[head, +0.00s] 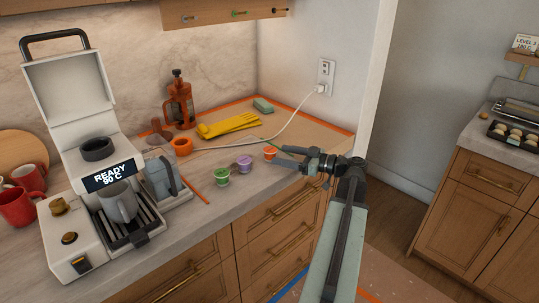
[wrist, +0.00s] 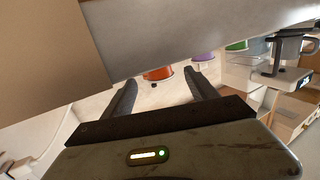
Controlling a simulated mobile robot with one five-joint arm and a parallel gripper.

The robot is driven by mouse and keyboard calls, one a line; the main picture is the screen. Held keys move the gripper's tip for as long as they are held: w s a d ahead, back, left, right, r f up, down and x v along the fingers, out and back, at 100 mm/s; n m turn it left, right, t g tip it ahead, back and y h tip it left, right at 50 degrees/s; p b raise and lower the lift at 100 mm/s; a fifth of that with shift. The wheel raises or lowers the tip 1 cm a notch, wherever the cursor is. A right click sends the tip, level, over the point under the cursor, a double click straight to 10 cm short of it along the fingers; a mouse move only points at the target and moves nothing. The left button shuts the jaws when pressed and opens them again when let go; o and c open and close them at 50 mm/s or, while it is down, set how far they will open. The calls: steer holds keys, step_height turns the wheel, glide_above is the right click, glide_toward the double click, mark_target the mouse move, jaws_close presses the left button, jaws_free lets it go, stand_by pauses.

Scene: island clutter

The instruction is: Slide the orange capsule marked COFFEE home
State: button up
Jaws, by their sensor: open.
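The orange capsule (head: 270,152) stands on the counter near its front edge, at the right end of a row of capsules; any marking is too small to read. My gripper (head: 284,158) is open at its right, close to it. In the wrist view the orange capsule (wrist: 158,74) shows ahead between the spread fingers, and nothing is held. The coffee machine (head: 68,121) stands at the left with its lid raised and a display reading READY and a temperature. A dark round holder (head: 97,150) is below the open lid. A grey mug (head: 119,202) stands on the drip tray.
A purple capsule (head: 244,163) and a green capsule (head: 221,176) stand left of the orange one. An orange ring-like object (head: 182,146), French press (head: 179,100), yellow gloves (head: 228,125) and a white cord (head: 278,129) lie behind. A grey jug (head: 160,177) stands beside the machine.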

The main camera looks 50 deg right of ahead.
mark_target(270, 152)
steer(key=x, duration=0.5)
steer(key=shift+w+a, duration=0.15)
steer(key=shift+w, duration=0.2)
steer(key=c, duration=1.4)
